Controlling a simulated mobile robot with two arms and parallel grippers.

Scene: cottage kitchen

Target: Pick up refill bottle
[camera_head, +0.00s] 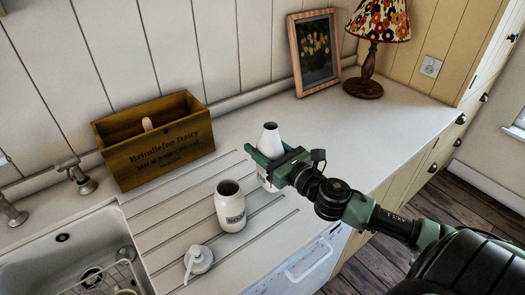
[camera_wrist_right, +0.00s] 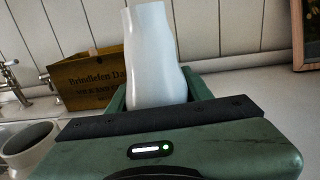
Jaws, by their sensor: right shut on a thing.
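The refill bottle is the white bottle (camera_head: 270,138) with a narrowing neck and dark open mouth, on the counter right of the drainer grooves. It stands upright or nearly so. My right gripper (camera_head: 268,168) is shut on it, with the fingers around its body and its lower part showing below them. In the right wrist view the white bottle (camera_wrist_right: 155,60) rises between the green fingers (camera_wrist_right: 160,93). I cannot tell whether its base touches the counter. My left gripper is not in view.
An open white labelled jar (camera_head: 230,208) stands left of the gripper, with a white pump top (camera_head: 198,260) lying near it. A wooden crate (camera_head: 155,140) stands behind, left. A framed picture (camera_head: 315,55) and a lamp (camera_head: 375,45) stand at the back right. The sink (camera_head: 60,250) is at left.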

